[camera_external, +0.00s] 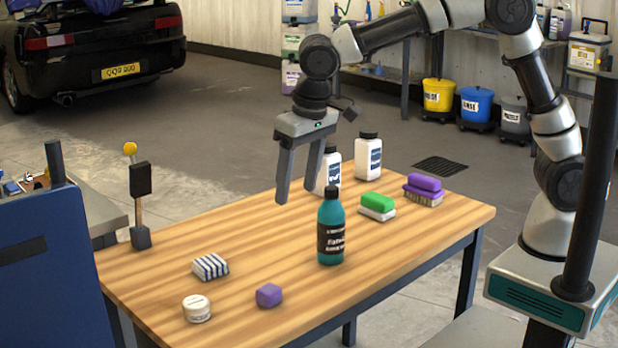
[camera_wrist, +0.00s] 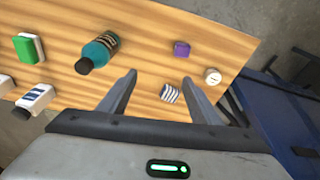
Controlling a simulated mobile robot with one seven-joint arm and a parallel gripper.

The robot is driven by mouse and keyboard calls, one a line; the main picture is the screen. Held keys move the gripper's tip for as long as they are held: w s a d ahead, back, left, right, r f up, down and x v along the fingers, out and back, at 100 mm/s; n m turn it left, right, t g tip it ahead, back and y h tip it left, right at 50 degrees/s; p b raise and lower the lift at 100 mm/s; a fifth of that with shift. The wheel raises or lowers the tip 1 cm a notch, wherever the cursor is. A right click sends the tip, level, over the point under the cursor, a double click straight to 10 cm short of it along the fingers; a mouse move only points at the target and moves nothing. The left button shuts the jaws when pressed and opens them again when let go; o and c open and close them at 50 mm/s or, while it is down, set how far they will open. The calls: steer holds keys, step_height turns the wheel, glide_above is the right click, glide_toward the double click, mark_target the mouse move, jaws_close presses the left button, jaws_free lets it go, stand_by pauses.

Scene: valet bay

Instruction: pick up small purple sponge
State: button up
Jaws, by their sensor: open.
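The small purple sponge (camera_external: 269,295) is a little block lying on the wooden table near its front edge, to the right of a white round jar. It also shows in the wrist view (camera_wrist: 181,48), beyond my fingertips and close to the jar. My gripper (camera_external: 297,174) is open and empty, pointing down above the back part of the table, well away from the small sponge. In the wrist view my gripper (camera_wrist: 159,75) has its two fingers spread apart.
A teal bottle (camera_external: 331,228) stands mid-table, between my gripper and the front edge. White bottles (camera_external: 369,157) stand at the back, beside a green-and-white sponge (camera_external: 377,206). A striped cloth (camera_external: 210,266) and the white jar (camera_external: 197,308) lie at the left. Bare wood surrounds the small sponge.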

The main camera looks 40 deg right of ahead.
glide_toward(269, 288)
steer(key=shift+w+d+f+b, duration=0.1)
steer(key=shift+w+f+b, duration=0.1)
steer(key=shift+f+b, duration=0.35)
steer(key=shift+w+f+b, duration=0.2)
steer(key=shift+f+b, duration=0.25)
steer(key=shift+f, duration=0.15)
steer(key=shift+w+a+f+b, duration=0.15)
steer(key=shift+f+b, duration=0.15)
steer(key=shift+f, duration=0.7)
steer(key=shift+w+a+f+b, duration=0.15)
steer(key=shift+f+b, duration=0.1)
steer(key=shift+f, duration=0.75)
steer(key=shift+w+d+f+b, duration=0.15)
steer(key=shift+f+b, duration=0.15)
steer(key=shift+f, duration=0.7)
steer(key=shift+a, duration=0.1)
steer(key=c, duration=1.1)
